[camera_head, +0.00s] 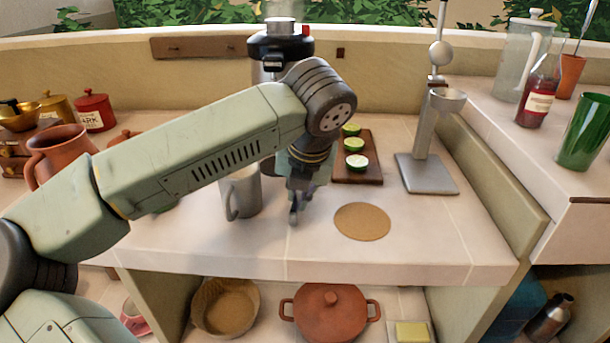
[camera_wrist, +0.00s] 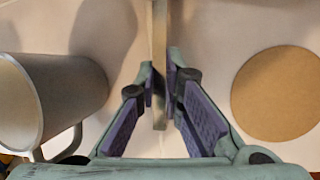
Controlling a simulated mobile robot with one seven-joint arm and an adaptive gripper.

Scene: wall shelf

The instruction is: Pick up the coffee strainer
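My gripper (camera_wrist: 160,88) points down over the counter, beside a grey mug. Its fingers are close together, one on each side of a thin, pale upright strip, and appear to press on it. The strip looks like the handle of the coffee strainer (camera_wrist: 160,30). It runs out of the top of the wrist view, so the strainer's bowl is not seen there. In the head view my gripper (camera_head: 294,213) is low over the counter, and my arm hides what it holds.
The grey mug (camera_head: 241,193) stands just left of my gripper. A round cork mat (camera_head: 362,222) lies to the right. Behind are a board with cut limes (camera_head: 370,172) and a black-topped appliance (camera_head: 280,45). A metal stand (camera_head: 424,172) is farther right. The front counter is clear.

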